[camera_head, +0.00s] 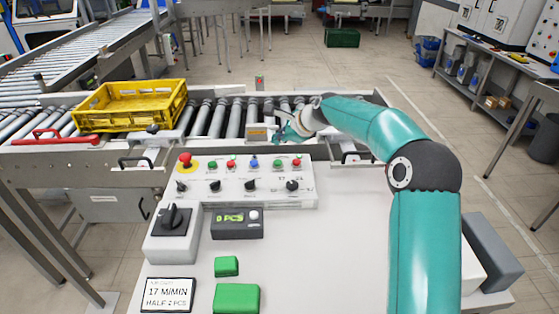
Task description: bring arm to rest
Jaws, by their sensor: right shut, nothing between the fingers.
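My right arm comes in from the lower right and reaches forward over the white control table. Its gripper (284,132) is shut and empty, held above the near edge of the roller conveyor, just behind the button panel. A small sensor box (257,133) is close to its left. My left arm and gripper do not show. A yellow crate (130,121) sits on the conveyor (232,118) at the left, well apart from the gripper.
The button panel (240,196) with a red emergency knob (185,160) stands on the table. A black rotary switch (174,218), a counter box (237,223), two green blocks (236,299) and a display card (168,294) are nearer. The table's middle right is clear.

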